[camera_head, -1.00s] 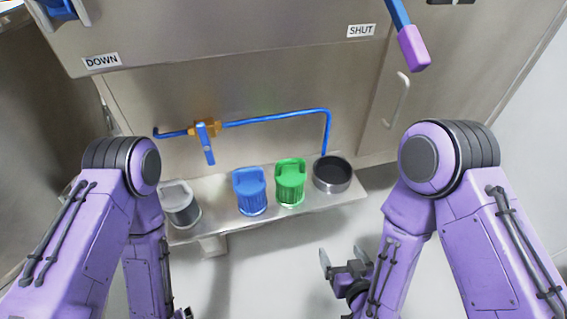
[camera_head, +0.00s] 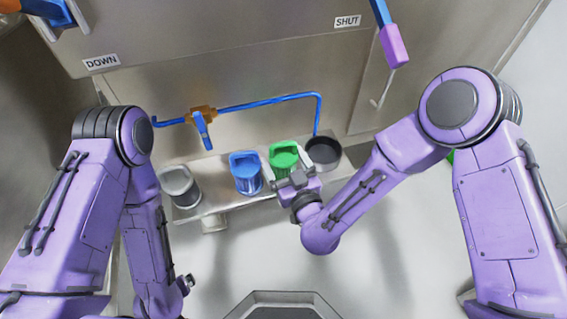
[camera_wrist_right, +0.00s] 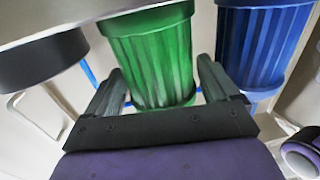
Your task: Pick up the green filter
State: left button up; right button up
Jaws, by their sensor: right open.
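The green filter (camera_head: 284,156) stands on the metal shelf between the blue filter and a dark round cup. Its lower part is hidden behind my right gripper (camera_head: 293,178) in the head view. In the right wrist view the ribbed green filter (camera_wrist_right: 152,55) lies between the two open fingers of my right gripper (camera_wrist_right: 160,85), one finger on either side. I cannot tell whether the fingers touch it. My left gripper (camera_head: 186,284) is low at the left, away from the shelf, and its jaws are too small to read.
The blue filter (camera_head: 246,173) is close to the left of the green one; it also shows in the wrist view (camera_wrist_right: 262,45). The dark round cup (camera_head: 323,152) is close on the right. A grey filter (camera_head: 180,186) stands at the shelf's left end. A blue pipe (camera_head: 265,104) runs behind.

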jog(key=c, duration=0.8)
jog(key=shift+c, duration=0.2)
